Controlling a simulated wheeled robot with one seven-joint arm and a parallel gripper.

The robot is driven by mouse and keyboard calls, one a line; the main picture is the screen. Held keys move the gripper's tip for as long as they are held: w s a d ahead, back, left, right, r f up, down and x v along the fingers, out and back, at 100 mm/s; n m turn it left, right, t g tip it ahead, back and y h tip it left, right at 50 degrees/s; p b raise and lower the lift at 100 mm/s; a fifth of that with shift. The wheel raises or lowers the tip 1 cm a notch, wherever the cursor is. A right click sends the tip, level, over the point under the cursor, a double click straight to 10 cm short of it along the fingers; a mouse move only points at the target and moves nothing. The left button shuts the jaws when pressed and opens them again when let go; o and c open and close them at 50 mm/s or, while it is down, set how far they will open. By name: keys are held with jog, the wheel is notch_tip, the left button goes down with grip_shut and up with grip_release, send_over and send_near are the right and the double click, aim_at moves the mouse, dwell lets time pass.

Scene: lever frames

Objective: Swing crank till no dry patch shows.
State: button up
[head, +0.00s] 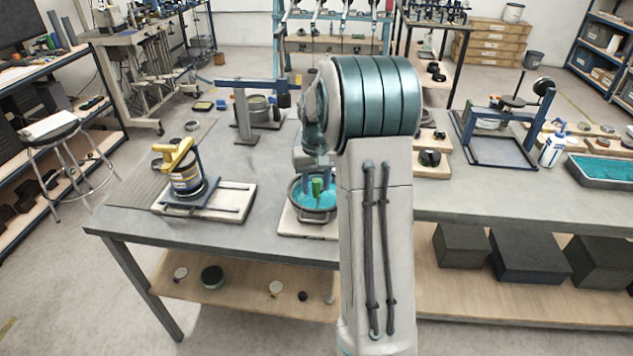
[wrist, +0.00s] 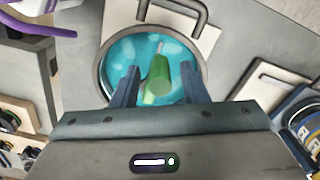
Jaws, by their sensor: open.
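A round metal pan (head: 334,213) with teal contents sits on a pale board on the bench. It also shows in the wrist view (wrist: 103,75), where several paler patches (wrist: 122,52) mark the teal surface. A green crank grip (wrist: 158,78) stands up inside the pan, with a thin grey tip above it; it shows in the head view (head: 317,188) too. My gripper (wrist: 160,75) is open, with one dark blue finger on each side of the green grip. I see gaps between fingers and grip. My arm hides part of the pan's surroundings in the head view.
A yellow-topped clamp device (head: 181,165) with a can stands on a board to the left. A blue stand (head: 245,110) is behind it. A blue frame (head: 500,140), a white bottle (head: 553,145) and a teal tray (head: 603,170) are to the right.

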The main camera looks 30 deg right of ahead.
grip_shut()
jog(key=shift+w+a, duration=0.1)
jog(key=m, duration=0.1)
jog(key=a+m, duration=0.1)
jog(key=m, duration=0.1)
jog(key=shift+w, duration=0.4)
jog(key=m, duration=0.2)
jog(key=w+m, duration=0.1)
jog(key=shift+w+a+m, duration=0.2)
jog(key=shift+a+m, duration=0.15)
jog(key=shift+m, duration=0.05)
jog(key=m, duration=0.1)
jog(key=w+m, duration=0.1)
jog(key=m, duration=0.1)
jog(key=shift+w+a+r+m, duration=0.1)
jog(key=shift+w+a+m, duration=0.1)
jog(key=shift+w+m, duration=0.1)
jog(key=shift+w+d+m+p, duration=0.1)
jog(key=shift+w+m+p, duration=0.3)
jog(key=shift+m, duration=0.65)
jog(key=shift+w+d+m+p, duration=0.15)
jog(key=shift+w+m, duration=0.35)
jog(key=shift+m, duration=0.55)
